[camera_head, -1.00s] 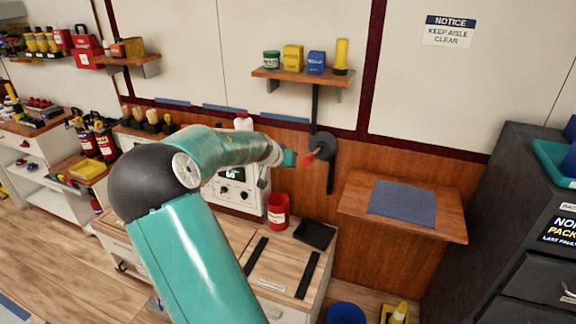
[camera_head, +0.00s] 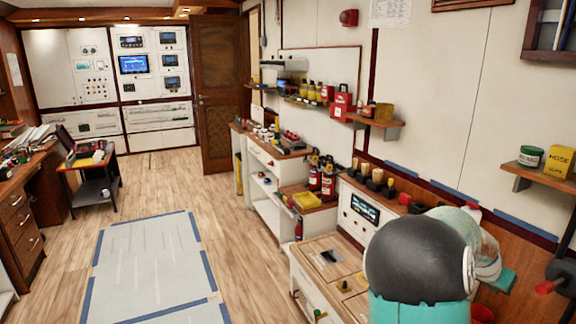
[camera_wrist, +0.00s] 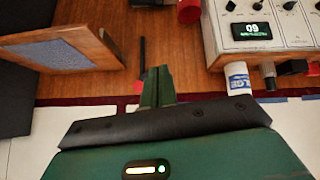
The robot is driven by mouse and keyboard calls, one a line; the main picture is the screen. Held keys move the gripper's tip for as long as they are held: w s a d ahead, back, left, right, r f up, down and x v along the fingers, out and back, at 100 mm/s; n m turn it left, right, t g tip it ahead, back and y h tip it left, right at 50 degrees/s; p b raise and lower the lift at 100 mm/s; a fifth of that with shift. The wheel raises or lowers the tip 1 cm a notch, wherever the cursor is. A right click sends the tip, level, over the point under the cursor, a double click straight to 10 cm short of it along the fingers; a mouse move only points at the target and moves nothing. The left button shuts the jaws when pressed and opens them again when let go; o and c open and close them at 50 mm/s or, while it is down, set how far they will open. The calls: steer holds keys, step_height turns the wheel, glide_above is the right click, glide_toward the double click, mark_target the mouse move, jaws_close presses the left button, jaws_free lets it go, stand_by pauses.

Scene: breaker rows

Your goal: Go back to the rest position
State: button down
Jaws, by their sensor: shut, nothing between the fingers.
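My gripper (camera_wrist: 158,86) shows in the wrist view as two green fingers lying together, with nothing between them. A dark bar and my green gripper body lie behind them in that view. In the head view my arm is at the lower right, and the teal end of my gripper (camera_head: 503,281) is partly hidden behind my black and pale arm links. A lever with a red end (camera_head: 548,286) is at the right edge, just right of that teal end and seemingly apart from it. No object is held.
A wooden shelf with a blue mat (camera_wrist: 75,42) and a control box with a lit display (camera_wrist: 252,30) show in the wrist view, with a white container (camera_wrist: 238,78). In the head view, the taped floor area (camera_head: 155,265) is clear; cabinets (camera_head: 270,165) line the wall.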

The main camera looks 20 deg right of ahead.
steer(key=w+a+r+n+t+y, duration=0.2)
steer(key=a+r+n+y, duration=0.1)
steer(key=a, duration=1.1)
steer(key=w+a+r+n+t+y, duration=0.2)
steer(key=a+r+n+y, duration=0.1)
steer(key=a, duration=1.1)
steer(key=s+a+r+n+y, duration=0.1)
steer(key=s+a+n, duration=0.3)
steer(key=a, duration=0.7)
steer(key=s+a+r+n, duration=0.2)
steer(key=s+a+n, duration=0.2)
steer(key=s+a, duration=0.5)
steer(key=a, duration=0.3)
steer(key=shift+r+n+t+y, duration=0.3)
steer(key=shift+y, duration=0.1)
